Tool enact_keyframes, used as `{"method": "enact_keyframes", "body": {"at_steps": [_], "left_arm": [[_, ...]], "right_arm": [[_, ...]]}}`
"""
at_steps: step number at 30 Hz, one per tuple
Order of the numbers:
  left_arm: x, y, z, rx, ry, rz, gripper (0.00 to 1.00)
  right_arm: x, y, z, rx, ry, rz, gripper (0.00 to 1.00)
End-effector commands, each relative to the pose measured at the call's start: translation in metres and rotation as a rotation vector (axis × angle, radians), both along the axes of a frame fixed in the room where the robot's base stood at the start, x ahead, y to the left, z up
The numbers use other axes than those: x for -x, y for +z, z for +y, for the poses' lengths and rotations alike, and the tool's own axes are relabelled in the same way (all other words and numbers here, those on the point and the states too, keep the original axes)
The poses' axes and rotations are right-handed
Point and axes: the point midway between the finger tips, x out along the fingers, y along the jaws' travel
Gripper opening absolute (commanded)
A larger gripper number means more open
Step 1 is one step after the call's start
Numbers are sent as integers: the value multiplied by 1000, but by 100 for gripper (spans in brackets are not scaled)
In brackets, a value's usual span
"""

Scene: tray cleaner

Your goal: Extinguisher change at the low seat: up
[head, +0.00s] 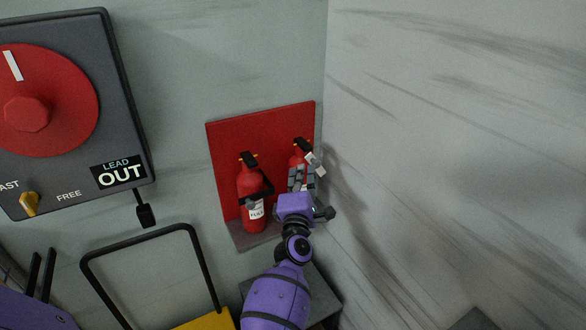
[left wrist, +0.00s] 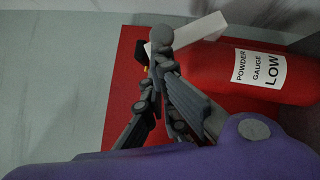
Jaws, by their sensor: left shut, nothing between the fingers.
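Two red extinguishers stand side by side before a red back board (head: 222,140). The left extinguisher (head: 246,183) is upright, with a black top and a white label partly readable as full. The right extinguisher (head: 296,160) is largely hidden behind my left gripper (head: 309,168). In the left wrist view its red body (left wrist: 215,72) carries a label reading "POWDER GAUGE LOW". My left gripper is shut and empty in front of it, near its upper part; contact cannot be told. A white piece (left wrist: 190,34) shows beside the fingertips (left wrist: 160,50). My right gripper is not seen.
A grey wall (head: 430,120) stands close on the right of the board. A dark panel (head: 110,90) with a red dial and a "LEAD OUT" sign hangs at upper left. A black tube frame (head: 135,242) rises at lower left above a yellow part (head: 210,321).

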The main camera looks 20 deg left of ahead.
Motion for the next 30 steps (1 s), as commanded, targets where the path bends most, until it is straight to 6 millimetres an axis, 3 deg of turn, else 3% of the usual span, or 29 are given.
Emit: {"method": "enact_keyframes", "body": {"at_steps": [1, 3, 30], "left_arm": [[-3, 16, -1, -7, 2, 1, 0], [-6, 19, -3, -7, 2, 0, 0], [-23, 31, -18, -2, 3, 6, 0]], "right_arm": [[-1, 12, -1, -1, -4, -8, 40], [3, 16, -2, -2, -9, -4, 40], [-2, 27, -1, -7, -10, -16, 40]]}}
